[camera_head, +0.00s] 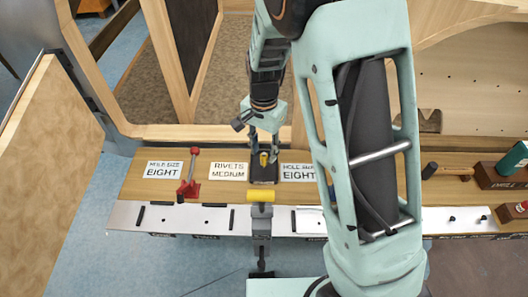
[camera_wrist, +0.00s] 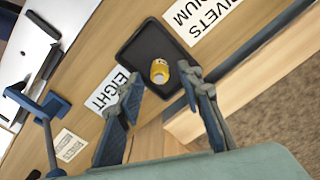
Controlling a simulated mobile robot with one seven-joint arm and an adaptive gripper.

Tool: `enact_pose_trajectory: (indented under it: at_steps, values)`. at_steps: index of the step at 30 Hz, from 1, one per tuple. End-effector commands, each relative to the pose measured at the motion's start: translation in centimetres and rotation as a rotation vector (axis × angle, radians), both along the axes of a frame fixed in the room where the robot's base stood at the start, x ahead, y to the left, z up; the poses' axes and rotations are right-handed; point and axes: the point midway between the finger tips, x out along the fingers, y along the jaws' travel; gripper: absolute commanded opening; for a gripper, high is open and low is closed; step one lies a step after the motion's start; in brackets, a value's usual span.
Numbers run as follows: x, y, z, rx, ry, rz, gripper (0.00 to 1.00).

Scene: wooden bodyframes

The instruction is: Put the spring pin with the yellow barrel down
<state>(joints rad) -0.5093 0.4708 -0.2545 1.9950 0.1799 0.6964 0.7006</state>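The spring pin's yellow barrel (camera_head: 263,158) shows over a small black tray (camera_head: 263,182) on the wooden bench. In the wrist view the yellow barrel (camera_wrist: 159,73) appears end-on, inside the outline of the black tray (camera_wrist: 140,42). My gripper (camera_head: 264,147) points down over the tray. In the wrist view its two fingers (camera_wrist: 162,78) are spread on either side of the barrel, with a visible gap on each side. The gripper is open and holds nothing. The rest of the pin is hidden, and I cannot tell exactly how it stands.
A yellow-handled tool (camera_head: 261,196) is in front of the tray. A wooden frame rail (camera_head: 190,132) runs behind.

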Motion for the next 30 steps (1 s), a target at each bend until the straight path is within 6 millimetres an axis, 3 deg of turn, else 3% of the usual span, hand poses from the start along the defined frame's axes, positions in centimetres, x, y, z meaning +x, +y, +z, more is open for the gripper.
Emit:
enact_pose_trajectory:
  at_steps: [9, 15, 30]
  values:
    - [0.1, 0.0, 7.1, 0.002, -0.005, 0.001, 0.34]
    - [0.1, 0.0, 9.8, 0.001, -0.003, -0.001, 0.34]
    - [0.0, 0.0, 10.5, -0.001, 0.001, 0.0, 0.34]
